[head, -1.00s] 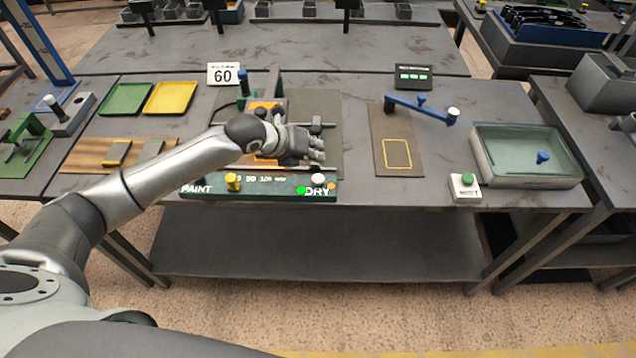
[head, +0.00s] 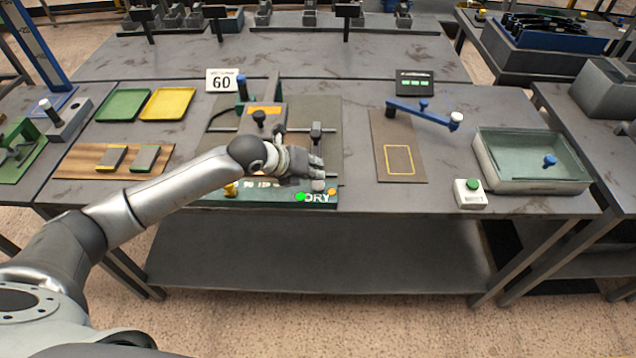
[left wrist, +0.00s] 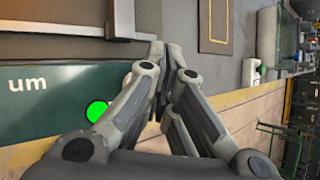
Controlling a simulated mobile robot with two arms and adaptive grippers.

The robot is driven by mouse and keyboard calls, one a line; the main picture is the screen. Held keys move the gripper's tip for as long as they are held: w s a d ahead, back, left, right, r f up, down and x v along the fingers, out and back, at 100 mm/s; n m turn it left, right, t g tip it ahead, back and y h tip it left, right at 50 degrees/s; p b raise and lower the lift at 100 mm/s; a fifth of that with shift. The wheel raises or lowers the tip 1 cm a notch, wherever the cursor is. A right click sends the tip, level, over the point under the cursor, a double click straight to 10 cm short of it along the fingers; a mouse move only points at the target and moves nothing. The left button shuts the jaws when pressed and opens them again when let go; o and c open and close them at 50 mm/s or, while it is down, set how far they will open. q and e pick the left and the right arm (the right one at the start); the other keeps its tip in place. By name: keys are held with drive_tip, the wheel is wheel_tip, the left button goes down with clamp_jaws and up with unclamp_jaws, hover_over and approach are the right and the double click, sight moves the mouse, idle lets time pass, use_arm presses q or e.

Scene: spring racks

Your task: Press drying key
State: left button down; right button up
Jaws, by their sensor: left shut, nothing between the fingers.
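The dark green control panel (head: 262,201) runs along the front edge of the middle table, with the word DRY at its right end. A lit green lamp (head: 300,197) and an orange lamp (head: 332,191) sit beside that word. The white drying key is mostly hidden by my left gripper (head: 322,174), which is shut and empty over the panel's right end. I cannot tell whether the fingers touch the key. In the left wrist view, the shut fingers (left wrist: 168,55) are beside the green panel (left wrist: 45,115), and the green lamp (left wrist: 97,111) shows left of them.
To the right are a mat with a yellow outline (head: 398,160), a green-button box (head: 470,194) and a glass-like tank (head: 530,160).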

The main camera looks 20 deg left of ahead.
use_arm(q)
drive_tip(key=shift+f, duration=0.1)
idle(0.7)
drive_tip(key=shift+f, duration=0.35)
drive_tip(key=shift+f+b, duration=0.5)
drive_tip(key=shift+f, duration=0.15)
idle(0.7)
drive_tip(key=shift+r, duration=0.1)
drive_tip(key=shift+r+p, duration=0.95)
drive_tip(key=shift+r, duration=0.05)
wheel_tip(320, 180, up, 5)
drive_tip(key=p, duration=0.4)
drive_tip(key=shift+p, duration=0.3)
